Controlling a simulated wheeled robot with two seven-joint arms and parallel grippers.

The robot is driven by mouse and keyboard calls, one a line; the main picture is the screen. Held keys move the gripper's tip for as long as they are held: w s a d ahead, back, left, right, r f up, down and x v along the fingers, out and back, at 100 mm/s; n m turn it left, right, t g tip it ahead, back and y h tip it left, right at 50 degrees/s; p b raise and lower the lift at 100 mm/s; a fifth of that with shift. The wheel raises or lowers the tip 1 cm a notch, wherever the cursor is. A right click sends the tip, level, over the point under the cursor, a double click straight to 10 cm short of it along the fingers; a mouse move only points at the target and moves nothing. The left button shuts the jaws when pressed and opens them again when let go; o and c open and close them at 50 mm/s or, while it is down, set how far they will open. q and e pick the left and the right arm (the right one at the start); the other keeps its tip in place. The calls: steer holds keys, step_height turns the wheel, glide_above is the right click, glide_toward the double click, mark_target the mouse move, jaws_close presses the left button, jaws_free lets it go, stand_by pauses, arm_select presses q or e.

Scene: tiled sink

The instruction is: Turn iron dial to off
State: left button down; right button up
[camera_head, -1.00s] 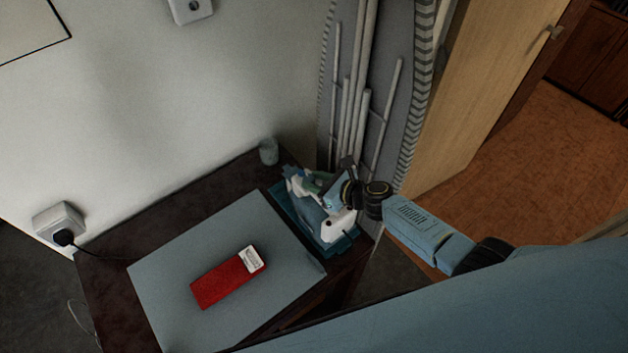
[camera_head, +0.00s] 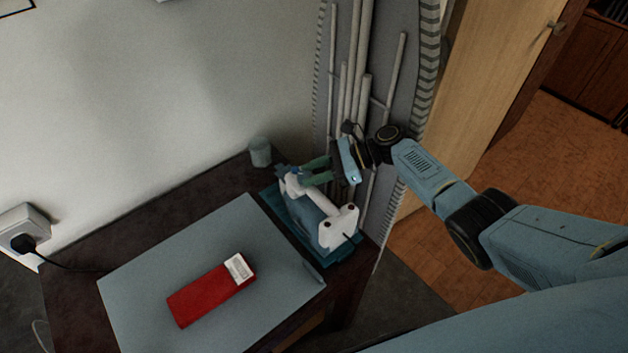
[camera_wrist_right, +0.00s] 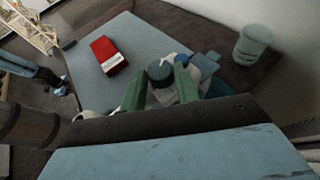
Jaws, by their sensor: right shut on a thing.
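The iron (camera_head: 330,206), white with blue parts, lies on a teal tray (camera_head: 272,208) at the table's right end. My right gripper (camera_head: 302,170) has its green fingers at the iron's far end, coming in from the right. In the right wrist view, the gripper (camera_wrist_right: 160,88) has one finger on each side of a round dark teal dial (camera_wrist_right: 160,72), shut on it. A white part of the iron shows just below the dial. The fingers mostly hide the dial in the head view. My left gripper is out of view.
A red box (camera_head: 210,292) lies on a grey ironing mat (camera_head: 140,262) left of the iron. A grey cup (camera_head: 259,152) stands at the table's back edge, near the iron. A plugged-in socket (camera_head: 25,228) is on the left wall. Vertical pipes (camera_head: 358,80) rise behind the table.

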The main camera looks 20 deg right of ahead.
steer(key=shift+g, duration=0.3)
steer(key=o, duration=1)
steer(key=shift+r+p, duration=1.3)
steer(key=shift+r, duration=3.7)
